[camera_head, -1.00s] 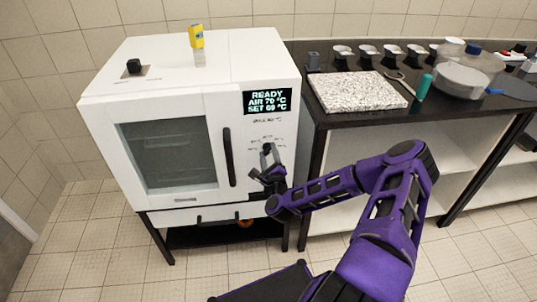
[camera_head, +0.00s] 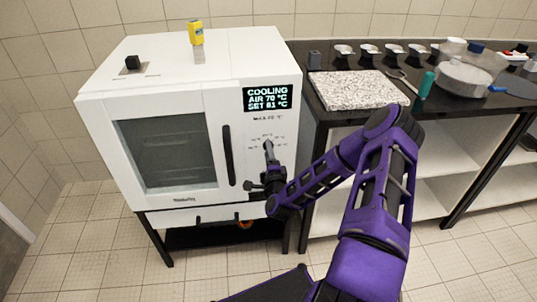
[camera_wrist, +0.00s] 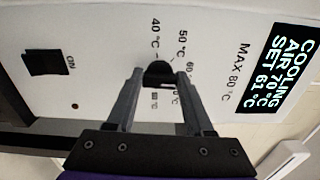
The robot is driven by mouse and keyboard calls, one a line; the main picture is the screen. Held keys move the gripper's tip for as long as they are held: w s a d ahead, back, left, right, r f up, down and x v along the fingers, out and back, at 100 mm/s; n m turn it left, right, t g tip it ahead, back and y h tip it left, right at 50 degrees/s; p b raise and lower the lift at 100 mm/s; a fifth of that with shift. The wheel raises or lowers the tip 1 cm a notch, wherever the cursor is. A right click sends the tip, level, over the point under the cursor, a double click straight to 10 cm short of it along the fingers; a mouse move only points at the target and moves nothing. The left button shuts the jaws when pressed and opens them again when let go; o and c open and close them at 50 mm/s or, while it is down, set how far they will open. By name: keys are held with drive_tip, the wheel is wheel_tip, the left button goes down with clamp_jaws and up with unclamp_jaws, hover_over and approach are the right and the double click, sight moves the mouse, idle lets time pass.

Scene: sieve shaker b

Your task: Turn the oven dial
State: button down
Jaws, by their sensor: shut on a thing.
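The oven (camera_head: 225,170) is a white cabinet with a glass door window. Its display (camera_head: 268,97) reads COOLING, AIR 70 °C, SET 61 °C, and it also shows in the wrist view (camera_wrist: 287,70). The dial (camera_wrist: 158,74) is a small black knob on the front panel, ringed by temperature marks from 40 °C up to MAX 80 °C. My gripper (camera_wrist: 161,80) is shut on the dial, one finger on each side. In the head view my gripper (camera_head: 268,150) reaches the panel right of the door handle and mostly hides the dial.
A black switch (camera_wrist: 47,62) marked ON sits on the panel near the dial. The black door handle (camera_head: 229,155) stands just left of my gripper. A yellow-topped object (camera_head: 196,33) stands on the oven. A black counter (camera_head: 420,108) with a speckled slab (camera_head: 358,90) is to the right.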

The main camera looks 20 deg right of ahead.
drive_tip(key=shift+n, duration=0.3)
drive_tip(key=shift+c, duration=1.4)
unclamp_jaws()
drive_tip(key=shift+s, duration=0.15)
drive_tip(key=v, duration=1.7)
drive_tip(key=shift+s+r, duration=0.1)
